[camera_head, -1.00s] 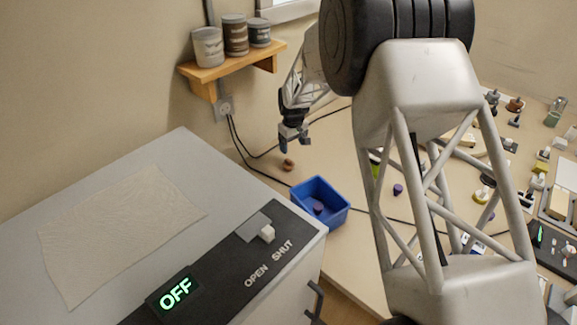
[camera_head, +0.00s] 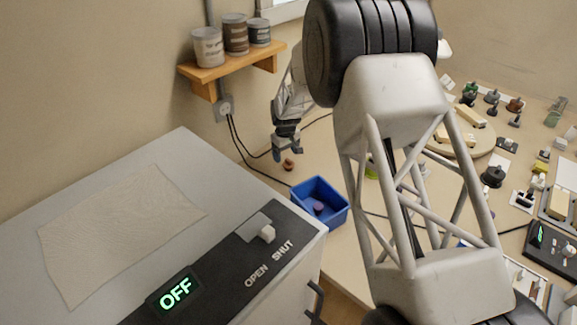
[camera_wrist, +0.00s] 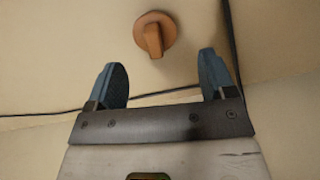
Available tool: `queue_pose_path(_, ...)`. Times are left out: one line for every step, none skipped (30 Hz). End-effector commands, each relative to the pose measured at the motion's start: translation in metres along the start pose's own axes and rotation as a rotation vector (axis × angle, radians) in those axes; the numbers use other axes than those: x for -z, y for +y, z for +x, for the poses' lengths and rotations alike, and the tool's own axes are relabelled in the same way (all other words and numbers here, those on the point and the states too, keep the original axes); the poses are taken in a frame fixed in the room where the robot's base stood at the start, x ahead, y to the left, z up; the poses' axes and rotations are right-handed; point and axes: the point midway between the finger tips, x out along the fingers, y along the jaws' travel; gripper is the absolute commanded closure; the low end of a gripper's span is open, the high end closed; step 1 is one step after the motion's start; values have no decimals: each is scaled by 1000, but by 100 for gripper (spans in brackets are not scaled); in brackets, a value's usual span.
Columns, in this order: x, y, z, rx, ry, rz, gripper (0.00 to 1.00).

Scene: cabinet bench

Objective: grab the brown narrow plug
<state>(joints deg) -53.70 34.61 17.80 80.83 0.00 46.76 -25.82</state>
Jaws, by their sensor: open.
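The brown narrow plug (camera_wrist: 154,36) lies on the bench in the wrist view, a round disc with a narrow raised grip. It sits beyond my fingertips, roughly centred between them. In the head view it is a small brown thing (camera_head: 288,165) on the bench behind the blue bin, close to my gripper (camera_head: 287,152). My gripper's two blue fingers are spread wide and empty in the wrist view (camera_wrist: 162,75). The plug is apart from both fingers.
A blue bin (camera_head: 338,216) with a purple piece (camera_head: 318,207) inside stands in front of the plug. Black cables (camera_head: 241,142) run from the wall outlet (camera_head: 224,107) across the bench near it. A wooden shelf (camera_head: 205,76) with cans is above left. The grey cabinet (camera_head: 90,190) fills the lower left.

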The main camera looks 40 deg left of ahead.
Motion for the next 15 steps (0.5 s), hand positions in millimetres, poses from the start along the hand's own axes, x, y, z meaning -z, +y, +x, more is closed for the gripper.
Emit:
queue_pose_path(0, 0, 0, 0, 1, 0, 23)
queue_pose_path(0, 0, 0, 0, 1, 0, 23)
queue_pose_path(0, 0, 0, 0, 1, 0, 23)
queue_pose_path(0, 0, 0, 0, 1, 0, 23)
queue_pose_path(0, 0, 0, 0, 0, 0, 23)
queue_pose_path(0, 0, 0, 0, 0, 0, 23)
queue_pose_path(0, 0, 0, 0, 0, 0, 23)
queue_pose_path(0, 0, 0, 0, 0, 0, 23)
queue_pose_path(0, 0, 1, 0, 0, 0, 23)
queue_pose_path(0, 0, 1, 0, 0, 0, 23)
queue_pose_path(0, 0, 2, 0, 0, 0, 23)
queue_pose_path(0, 0, 4, 0, 0, 0, 23)
queue_pose_path(-1, 1, 6, 0, 0, 0, 23)
queue_pose_path(-1, 1, 8, 0, -1, 0, 23)
queue_pose_path(-2, 1, 11, 0, -1, 0, 23)
